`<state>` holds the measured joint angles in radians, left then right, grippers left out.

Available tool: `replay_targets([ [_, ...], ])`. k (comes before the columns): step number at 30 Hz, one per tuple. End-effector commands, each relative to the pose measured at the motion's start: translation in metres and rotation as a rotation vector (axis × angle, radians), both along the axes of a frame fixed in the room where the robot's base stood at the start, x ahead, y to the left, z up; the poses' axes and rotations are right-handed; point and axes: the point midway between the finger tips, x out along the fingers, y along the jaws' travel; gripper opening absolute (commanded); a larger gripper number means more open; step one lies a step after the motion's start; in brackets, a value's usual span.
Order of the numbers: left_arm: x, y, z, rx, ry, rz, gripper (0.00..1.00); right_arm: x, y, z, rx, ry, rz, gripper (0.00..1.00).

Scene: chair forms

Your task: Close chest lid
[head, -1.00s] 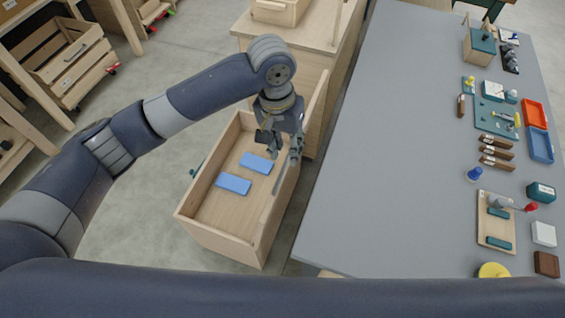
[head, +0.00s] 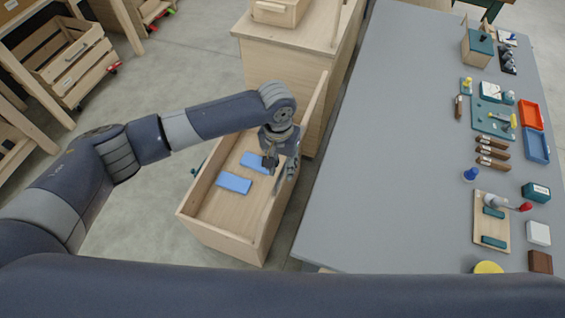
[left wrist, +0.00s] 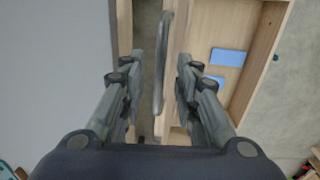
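The wooden chest (head: 222,238) stands open on the floor, with two blue blocks (head: 234,184) lying inside. What looks like its raised lid (head: 318,108) is a wooden panel seen nearly edge-on along the right side. A grey bar handle (head: 268,208) runs along that side and shows as a long curved bar in the left wrist view (left wrist: 161,85). My left gripper (head: 281,172) is over the chest's right side. In the wrist view its fingers are apart, one on each side of the handle; contact cannot be seen. My right gripper is out of view.
A grey table (head: 390,150) with tools, trays and small parts stands close on the right. A wooden cabinet (head: 285,55) stands just behind the chest. Shelving with a wooden crate (head: 68,62) is at the far left. The floor left of the chest is clear.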

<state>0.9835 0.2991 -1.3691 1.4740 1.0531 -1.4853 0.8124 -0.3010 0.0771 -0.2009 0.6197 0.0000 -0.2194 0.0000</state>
Motion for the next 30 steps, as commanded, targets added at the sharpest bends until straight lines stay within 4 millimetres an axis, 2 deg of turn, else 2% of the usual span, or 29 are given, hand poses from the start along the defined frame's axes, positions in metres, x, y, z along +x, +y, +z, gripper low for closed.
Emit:
replay_targets([
  [7, 0.000, 0.000, -0.001, 0.000, 0.000, 0.000, 0.30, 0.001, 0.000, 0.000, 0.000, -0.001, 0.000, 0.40],
  [8, 0.000, 0.000, -0.001, 0.000, 0.000, 0.000, 0.25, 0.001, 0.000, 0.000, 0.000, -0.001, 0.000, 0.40],
  [11, 0.000, 0.000, -0.001, 0.000, 0.000, 0.000, 0.02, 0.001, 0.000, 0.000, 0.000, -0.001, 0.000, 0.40],
  [12, 0.000, 0.000, -0.001, 0.000, 0.000, 0.000, 0.00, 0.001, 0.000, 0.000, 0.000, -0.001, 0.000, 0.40],
  [20, 0.001, 0.002, 0.000, -0.004, 0.001, 0.002, 0.00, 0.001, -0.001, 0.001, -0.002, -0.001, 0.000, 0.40],
  [26, 0.008, 0.025, 0.004, -0.049, 0.018, 0.009, 0.00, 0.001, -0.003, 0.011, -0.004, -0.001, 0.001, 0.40],
  [30, 0.017, 0.057, 0.005, -0.120, 0.043, 0.013, 0.00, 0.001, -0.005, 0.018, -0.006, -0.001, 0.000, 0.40],
])
